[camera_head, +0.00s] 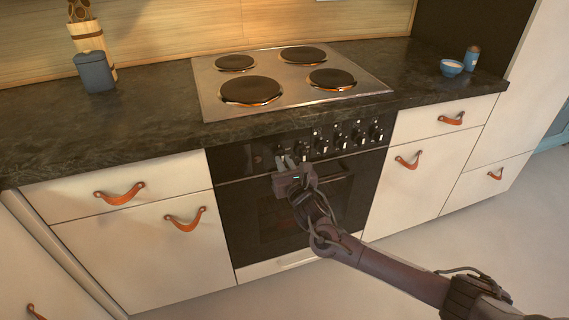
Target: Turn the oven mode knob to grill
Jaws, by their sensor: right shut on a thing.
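The black oven (330,205) has a row of several dark knobs with light marks along its control panel, under the worktop edge. My right gripper (285,160) reaches up from the lower right to the left part of this row. It is shut on a knob (280,149) at the left end, which I take for the oven mode knob. The fingers hide part of the knob, and the pointer's setting and the printed symbols are too small to read. My left gripper is not in view.
A steel hob (212,95) with dark plates lies in the dark worktop (130,120) above the oven. A blue canister (95,72) stands at left, a small bowl (451,68) at right. White drawers with leather pulls (120,194) flank the oven. The floor (440,250) is clear.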

